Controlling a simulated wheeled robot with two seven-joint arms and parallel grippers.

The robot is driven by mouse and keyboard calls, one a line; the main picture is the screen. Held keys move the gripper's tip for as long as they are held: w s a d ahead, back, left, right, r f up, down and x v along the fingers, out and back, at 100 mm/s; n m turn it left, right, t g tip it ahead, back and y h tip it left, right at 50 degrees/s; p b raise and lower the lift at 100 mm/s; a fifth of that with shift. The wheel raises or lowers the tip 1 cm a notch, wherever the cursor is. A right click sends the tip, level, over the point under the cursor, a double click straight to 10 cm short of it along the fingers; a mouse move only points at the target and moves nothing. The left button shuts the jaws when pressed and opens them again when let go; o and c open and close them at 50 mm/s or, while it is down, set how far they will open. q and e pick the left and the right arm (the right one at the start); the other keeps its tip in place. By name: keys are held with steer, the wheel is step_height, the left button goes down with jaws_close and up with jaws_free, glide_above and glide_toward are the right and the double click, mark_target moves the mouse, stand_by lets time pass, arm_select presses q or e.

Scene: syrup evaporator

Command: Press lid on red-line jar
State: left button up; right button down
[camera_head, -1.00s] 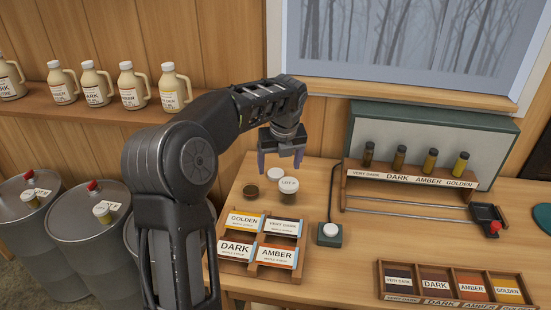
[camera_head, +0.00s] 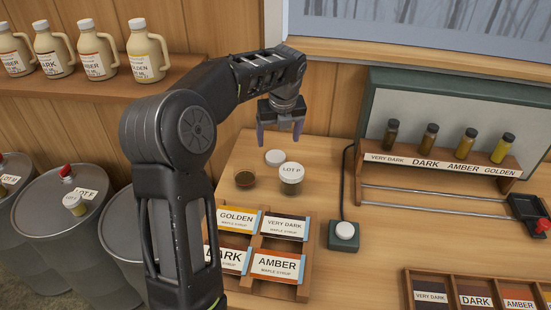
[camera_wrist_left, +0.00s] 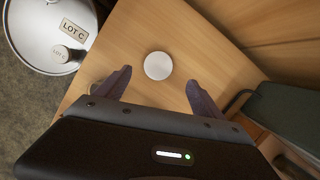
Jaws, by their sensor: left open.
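My left gripper (camera_head: 280,137) is open and empty, fingers pointing down above the back of the table. A white round lid (camera_head: 275,157) lies just below the fingertips; in the left wrist view the lid (camera_wrist_left: 158,65) shows between and slightly beyond the two fingers. A second jar (camera_head: 291,187) with a white top marked LOT P stands to the front right. I cannot make out a red line on either jar. My right gripper is not in view.
A label rack (camera_head: 307,240) stands in front of the jars. A white button on a green box (camera_head: 344,234) with a cable is to its right. A sample rack (camera_head: 440,167) with several vials stands further right. Drums (camera_head: 75,245) stand left of the table.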

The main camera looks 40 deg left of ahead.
mark_target(276, 156)
arm_select(q)
steer(key=shift+s+d+r, duration=0.1)
steer(key=shift+r, duration=0.1)
steer(key=shift+f, duration=0.15)
steer(key=shift+x, duration=1.25)
steer(key=shift+p+x, duration=0.75)
steer(key=shift+x, duration=1.85)
steer(key=c, duration=1.4)
